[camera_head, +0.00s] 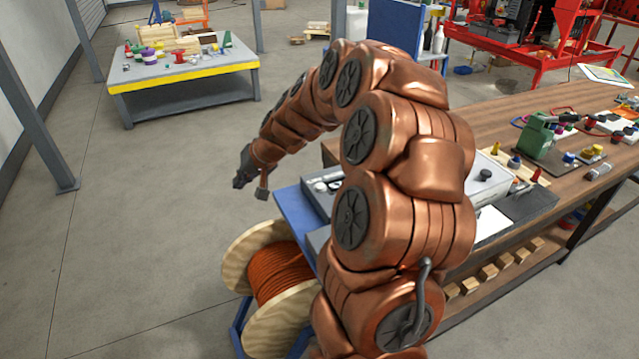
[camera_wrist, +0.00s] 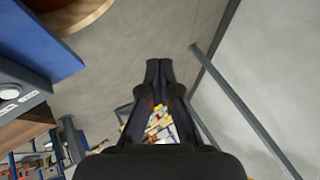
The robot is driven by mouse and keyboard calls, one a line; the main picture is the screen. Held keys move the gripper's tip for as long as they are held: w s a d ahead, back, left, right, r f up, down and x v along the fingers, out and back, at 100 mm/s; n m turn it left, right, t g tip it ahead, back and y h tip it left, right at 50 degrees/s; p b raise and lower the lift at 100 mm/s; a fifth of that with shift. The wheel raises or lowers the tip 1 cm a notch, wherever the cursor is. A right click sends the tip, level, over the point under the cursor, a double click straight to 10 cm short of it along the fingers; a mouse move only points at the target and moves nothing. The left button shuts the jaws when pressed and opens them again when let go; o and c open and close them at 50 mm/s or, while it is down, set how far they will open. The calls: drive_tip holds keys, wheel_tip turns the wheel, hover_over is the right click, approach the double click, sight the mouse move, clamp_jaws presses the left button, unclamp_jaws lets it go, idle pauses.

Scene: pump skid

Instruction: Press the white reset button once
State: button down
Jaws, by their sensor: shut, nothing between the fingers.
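In the head view a grey control box (camera_head: 318,199) sits on a blue stand, partly hidden behind my arm. A small white round part (camera_head: 320,187) shows on its top; I cannot tell for sure whether it is the reset button. In the wrist view the edge of a grey box (camera_wrist: 32,98) shows at the far left, with a pale round part (camera_wrist: 8,98) cut by the frame edge and small unreadable labels beside it. My gripper (camera_head: 241,180) hangs left of the box, apart from it, over open floor. In the wrist view its dark fingers (camera_wrist: 158,66) are together and empty.
A wooden cable reel (camera_head: 238,262) with orange cable stands below the box. A wooden workbench (camera_head: 500,118) with many small items runs to the right. A grey table (camera_head: 185,84) with a yellow edge stands at the back left. The floor at left is clear.

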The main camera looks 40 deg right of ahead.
drive_tip(key=w+d+f+m+t+h, duration=0.2)
drive_tip(key=w+d+m+h, duration=0.1)
drive_tip(key=d, duration=1.2)
drive_tip(key=m+h+p, duration=0.2)
drive_tip(key=m, duration=0.1)
hover_over(322, 187)
wheel_tip(322, 187, down, 4)
drive_tip(key=shift+w+d+r, duration=0.1)
drive_tip(key=shift+w, duration=0.05)
wheel_tip(322, 187, down, 7)
drive_tip(key=b, duration=0.4)
drive_tip(key=shift+b, duration=0.3)
drive_tip(key=shift+f+b, duration=0.85)
drive_tip(key=shift+f, duration=0.05)
drive_tip(key=shift+f, duration=0.15)
drive_tip(key=shift+f+b, duration=0.3)
drive_tip(key=shift+b, duration=0.25)
